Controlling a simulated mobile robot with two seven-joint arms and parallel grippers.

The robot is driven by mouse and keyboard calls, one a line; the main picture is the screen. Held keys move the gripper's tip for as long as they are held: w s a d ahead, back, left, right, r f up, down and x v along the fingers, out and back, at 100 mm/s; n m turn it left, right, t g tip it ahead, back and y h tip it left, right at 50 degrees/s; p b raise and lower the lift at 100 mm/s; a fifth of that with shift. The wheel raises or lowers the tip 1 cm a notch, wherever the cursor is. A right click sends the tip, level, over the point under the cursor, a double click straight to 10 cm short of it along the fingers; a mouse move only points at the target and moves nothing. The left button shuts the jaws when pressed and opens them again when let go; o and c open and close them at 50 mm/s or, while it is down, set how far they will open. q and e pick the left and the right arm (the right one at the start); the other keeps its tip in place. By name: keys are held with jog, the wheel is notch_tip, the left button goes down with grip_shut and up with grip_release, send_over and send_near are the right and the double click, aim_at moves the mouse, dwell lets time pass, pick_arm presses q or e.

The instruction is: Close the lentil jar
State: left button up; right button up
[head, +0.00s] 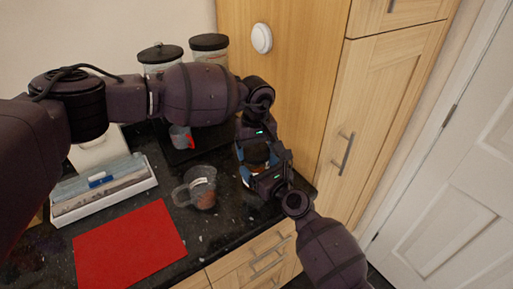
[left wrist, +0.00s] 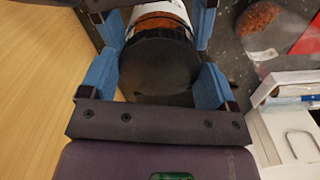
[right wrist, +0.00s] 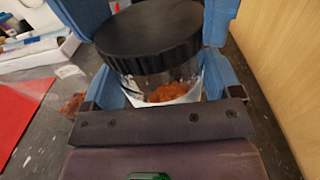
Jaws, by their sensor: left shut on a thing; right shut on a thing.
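The lentil jar (head: 257,157) is clear glass with a black ribbed lid, near the counter's right end. My left gripper (head: 256,141) is shut on the lid; its blue fingers press both sides of the black lid (left wrist: 160,62) in the left wrist view. My right gripper (head: 266,172) is shut on the jar's glass body (right wrist: 165,84), below the lid. In the right wrist view the lid (right wrist: 148,36) sits over the jar's mouth, with orange lentils visible inside. I cannot tell how tightly it is seated.
A clear measuring jug (head: 201,188) with lentils stands left of the jar. A red mat (head: 130,245) and a white tray (head: 105,195) lie further left. Two lidded canisters (head: 209,43) stand at the back. A wooden cabinet (head: 285,80) rises close behind on the right.

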pick_arm(q)
jog(key=m, duration=0.5)
jog(key=shift+r+m, duration=0.1)
jog(key=shift+m, duration=0.2)
jog(key=m, duration=0.4)
jog(key=shift+a, duration=0.1)
jog(key=o, duration=0.8)
jog(key=shift+c, duration=0.2)
notch_tip(320, 180, up, 12)
pick_arm(e)
jog(key=o, duration=1.5)
jog(key=shift+o, duration=0.2)
